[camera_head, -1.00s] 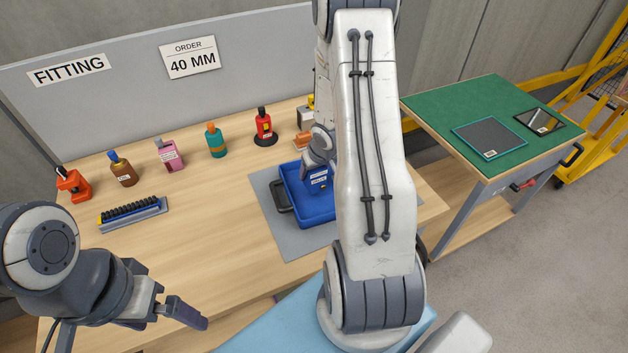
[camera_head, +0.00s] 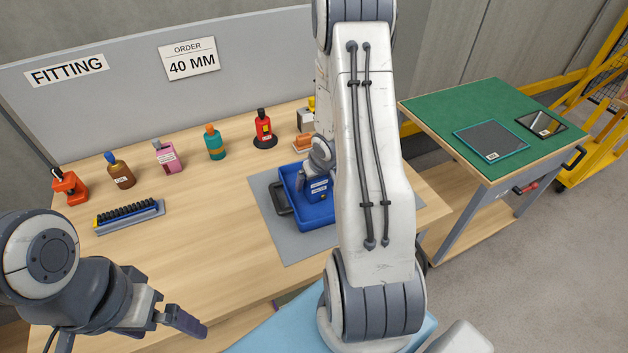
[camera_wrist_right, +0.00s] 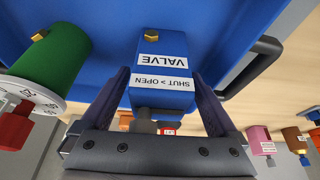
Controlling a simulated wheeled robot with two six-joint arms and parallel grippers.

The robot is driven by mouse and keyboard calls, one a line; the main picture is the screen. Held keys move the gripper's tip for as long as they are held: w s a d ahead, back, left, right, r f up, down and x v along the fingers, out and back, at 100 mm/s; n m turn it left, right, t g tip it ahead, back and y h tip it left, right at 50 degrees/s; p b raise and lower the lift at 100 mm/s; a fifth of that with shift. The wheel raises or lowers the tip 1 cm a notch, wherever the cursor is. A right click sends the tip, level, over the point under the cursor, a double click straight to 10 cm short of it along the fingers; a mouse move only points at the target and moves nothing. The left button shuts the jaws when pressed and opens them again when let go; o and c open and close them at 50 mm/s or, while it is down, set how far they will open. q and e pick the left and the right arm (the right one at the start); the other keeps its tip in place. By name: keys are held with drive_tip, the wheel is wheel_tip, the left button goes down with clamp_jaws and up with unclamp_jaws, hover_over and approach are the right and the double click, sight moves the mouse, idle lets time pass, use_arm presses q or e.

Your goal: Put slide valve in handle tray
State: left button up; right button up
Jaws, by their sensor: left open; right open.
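The slide valve (camera_wrist_right: 160,71) is a blue block with VALVE and SHUT > OPEN labels and a brass fitting. In the right wrist view it lies between the fingers of my right gripper (camera_wrist_right: 162,88), which is open around it. In the head view the labelled blue valve (camera_head: 318,188) is inside the blue handle tray (camera_head: 303,216); the tray floor (camera_wrist_right: 225,25) is behind it in the wrist view. My right arm hides the tray's right part. My left gripper (camera_head: 184,322) is open and empty at the lower left, by the table's front edge.
A green round part (camera_wrist_right: 55,65) shows beside the valve in the wrist view. The tray lies on a grey mat (camera_head: 290,246). Several coloured bottles (camera_head: 216,142) and a black-knobbed rack (camera_head: 128,216) stand at the back and left. A green-topped table (camera_head: 450,110) is at right.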

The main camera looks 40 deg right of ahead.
drive_tip(key=shift+r, duration=0.35)
drive_tip(key=p+v, duration=0.6)
drive_tip(key=v, duration=0.5)
drive_tip(key=shift+s+r, duration=0.3)
drive_tip(key=shift+f, duration=0.1)
drive_tip(key=b+x, duration=0.6)
drive_tip(key=x, duration=0.6)
drive_tip(key=shift+f, duration=0.15)
drive_tip(key=shift+w+r+p, duration=0.2)
drive_tip(key=shift+r+p, duration=0.5)
drive_tip(key=shift+r, duration=0.4)
drive_tip(key=shift+s+r, duration=0.15)
drive_tip(key=shift+r, duration=0.35)
